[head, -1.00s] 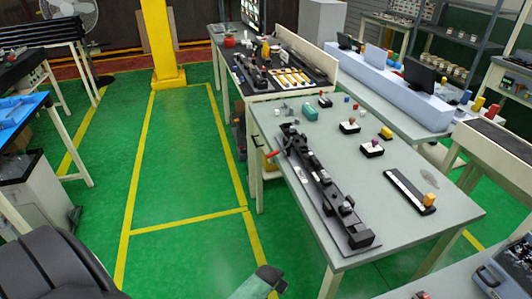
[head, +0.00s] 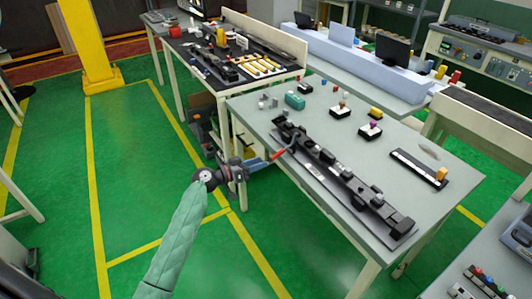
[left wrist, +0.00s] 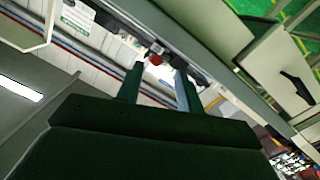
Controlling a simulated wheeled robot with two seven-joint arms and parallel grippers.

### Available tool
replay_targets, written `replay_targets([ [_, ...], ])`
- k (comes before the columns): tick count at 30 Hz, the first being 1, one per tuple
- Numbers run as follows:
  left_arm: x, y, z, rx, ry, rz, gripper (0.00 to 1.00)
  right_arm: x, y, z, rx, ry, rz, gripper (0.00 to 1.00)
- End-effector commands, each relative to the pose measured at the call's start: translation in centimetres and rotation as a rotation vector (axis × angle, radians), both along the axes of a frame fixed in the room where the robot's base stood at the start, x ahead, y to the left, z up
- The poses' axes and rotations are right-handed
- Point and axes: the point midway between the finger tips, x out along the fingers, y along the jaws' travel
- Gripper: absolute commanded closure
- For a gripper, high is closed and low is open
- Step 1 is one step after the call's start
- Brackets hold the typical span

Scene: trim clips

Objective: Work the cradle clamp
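The cradle clamp is a long black fixture (head: 345,183) on the grey table, running from its far left edge toward the near side. Its red lever handle (head: 279,154) sticks out past the table's left edge. My left gripper (head: 262,162) is beside the table edge, close to the handle's outer end. In the left wrist view my left gripper's two fingers (left wrist: 158,88) are apart, and the red handle end (left wrist: 155,59) shows between and just beyond their tips. Whether they touch it I cannot tell. My right gripper is not in view.
The grey table (head: 465,187) also holds small stands, a teal block (head: 294,100) and a black strip (head: 418,168) with an orange piece. A second table with parts stands behind. A yellow post (head: 85,45) stands at the left. The green floor left of the table is clear.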

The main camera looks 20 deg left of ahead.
Motion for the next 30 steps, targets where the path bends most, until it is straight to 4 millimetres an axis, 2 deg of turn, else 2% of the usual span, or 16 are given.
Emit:
replay_targets([
  [7, 0.0, -0.1, 0.8, 0.080, -0.133, -0.004, 0.63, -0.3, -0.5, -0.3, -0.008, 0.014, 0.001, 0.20],
  [15, 0.6, -0.5, 0.9, 0.118, -0.164, -0.003, 0.63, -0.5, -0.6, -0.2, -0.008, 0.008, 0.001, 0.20],
  [18, 1.2, -1.1, 1.1, 0.117, -0.164, -0.003, 0.63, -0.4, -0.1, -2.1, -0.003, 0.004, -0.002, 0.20],
  [30, 4.5, -4.0, 1.0, 0.116, -0.162, -0.003, 0.63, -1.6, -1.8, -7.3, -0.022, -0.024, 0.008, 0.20],
])
